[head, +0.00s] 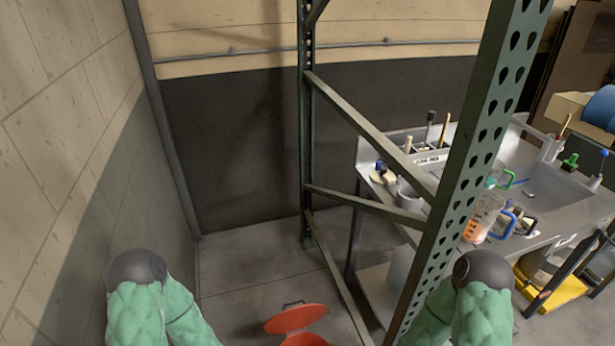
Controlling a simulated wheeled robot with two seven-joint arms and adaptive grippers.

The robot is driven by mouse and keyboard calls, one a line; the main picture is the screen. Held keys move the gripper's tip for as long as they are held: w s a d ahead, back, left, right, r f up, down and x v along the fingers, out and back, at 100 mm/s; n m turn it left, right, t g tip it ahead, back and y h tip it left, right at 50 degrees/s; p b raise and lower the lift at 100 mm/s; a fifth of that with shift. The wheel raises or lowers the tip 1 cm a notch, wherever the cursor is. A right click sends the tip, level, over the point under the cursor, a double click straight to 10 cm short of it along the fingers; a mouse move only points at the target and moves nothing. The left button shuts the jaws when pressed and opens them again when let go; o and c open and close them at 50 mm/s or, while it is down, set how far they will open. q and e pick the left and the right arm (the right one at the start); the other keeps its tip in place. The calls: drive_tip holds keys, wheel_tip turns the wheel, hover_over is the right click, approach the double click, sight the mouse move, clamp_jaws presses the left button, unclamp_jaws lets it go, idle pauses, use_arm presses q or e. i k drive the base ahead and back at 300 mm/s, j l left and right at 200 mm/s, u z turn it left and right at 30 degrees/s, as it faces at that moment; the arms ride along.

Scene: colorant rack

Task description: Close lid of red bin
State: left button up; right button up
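The red bin (304,341) is at the bottom middle of the head view, on the floor beyond my arms. Only a small part of its top shows; the rest is cut off by the picture's lower edge. Its round red lid (295,319) appears raised and tilted open at the far side of the bin. A small dark handle (293,303) shows at the lid's far edge. My green arms show at the lower left and lower right, but both grippers are out of view.
A green metal rack frame (470,150) with diagonal braces stands right of the bin. Behind it is a grey sink counter (545,205) with jugs (482,217) and brushes. A wall closes off the left; floor (250,265) behind the bin is clear.

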sight(294, 319)
drive_tip(key=k+l+u, duration=0.1)
drive_tip(key=k, duration=0.25)
drive_tip(key=i+l+z, duration=0.45)
drive_tip(key=i+l, duration=0.4)
drive_tip(key=l, duration=0.15)
